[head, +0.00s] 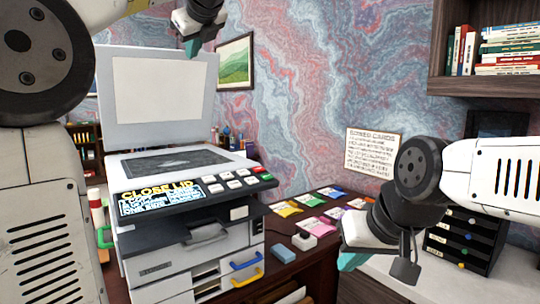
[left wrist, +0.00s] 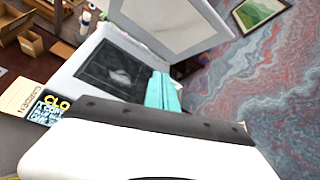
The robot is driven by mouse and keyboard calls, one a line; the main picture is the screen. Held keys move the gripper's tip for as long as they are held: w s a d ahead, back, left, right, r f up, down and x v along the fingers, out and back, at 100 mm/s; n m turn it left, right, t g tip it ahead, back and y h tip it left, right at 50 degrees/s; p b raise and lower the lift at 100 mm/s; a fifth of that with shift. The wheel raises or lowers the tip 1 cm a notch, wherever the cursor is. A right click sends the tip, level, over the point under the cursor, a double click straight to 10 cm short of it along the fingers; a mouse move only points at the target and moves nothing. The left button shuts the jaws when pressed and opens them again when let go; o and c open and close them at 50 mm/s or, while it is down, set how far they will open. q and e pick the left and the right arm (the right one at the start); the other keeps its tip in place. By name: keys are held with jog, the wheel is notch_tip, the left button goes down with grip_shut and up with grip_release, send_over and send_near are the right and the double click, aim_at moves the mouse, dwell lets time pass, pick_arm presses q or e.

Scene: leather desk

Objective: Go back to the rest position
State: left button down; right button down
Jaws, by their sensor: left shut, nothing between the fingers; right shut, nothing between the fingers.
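My left gripper (head: 189,45) is raised at the top of the head view, in front of the upper right part of the copier's open lid (head: 158,90). Its teal fingers show together in the left wrist view (left wrist: 163,92), shut and empty. My right gripper (head: 352,258) is low at the right of the head view, above the desk. Its teal tip shows at the left end of its white body, and it holds nothing. The copier (head: 185,245) stands with its lid up and its dark glass (head: 175,162) bare. Its panel (head: 150,197) reads "CLOSE LID".
Colored cards (head: 312,200) lie on the dark desk right of the copier, with a small white device (head: 304,241) in front. A black drawer unit (head: 462,240) stands at the right. A shelf with books (head: 510,50) hangs at upper right. A framed picture (head: 235,62) hangs behind.

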pick_arm(q)
jog(key=s+d+f+n+g+h, duration=0.1)
jog(key=s+f+n+h, duration=0.1)
jog(key=s+f+n, duration=0.6)
jog(key=s+d+f+n+g+h, duration=0.2)
jog(key=s+f+n, duration=0.6)
jog(key=f, duration=1)
jog(key=s+d+f+n+g+h, duration=0.1)
jog(key=s+f+n+h, duration=0.3)
jog(key=s+f+n, duration=0.4)
notch_tip(320, 180, down, 6)
jog(key=shift+s+d+f+g, duration=0.1)
jog(key=shift+s+d+g, duration=0.3)
jog(key=shift+s+g, duration=0.4)
jog(key=shift+s+a, duration=0.1)
jog(key=shift+s, duration=0.05)
